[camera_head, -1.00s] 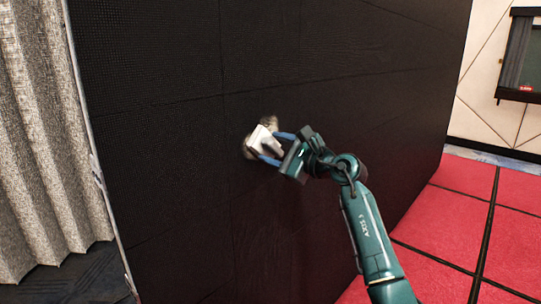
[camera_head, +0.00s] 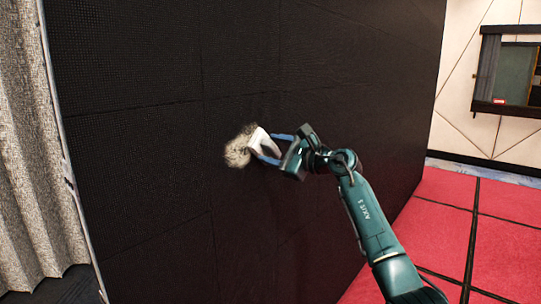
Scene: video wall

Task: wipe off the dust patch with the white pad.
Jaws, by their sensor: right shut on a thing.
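The dust patch (camera_head: 238,150) is a pale beige, fuzzy blotch on the black panel wall (camera_head: 150,190), left of the middle of the head view. The white pad (camera_head: 261,142) is between the blue fingers of my right gripper (camera_head: 268,148), which is shut on it. The pad is at the right edge of the patch and overlaps part of it in the picture. I cannot tell whether the pad touches the wall. The part of the patch behind the pad is hidden. My left gripper is not in view.
A grey pleated curtain (camera_head: 30,170) hangs at the left of the wall's edge. Red floor tiles (camera_head: 440,235) lie at the lower right. A dark-framed window or screen (camera_head: 508,75) is on the pale far wall. The black wall around the patch is bare.

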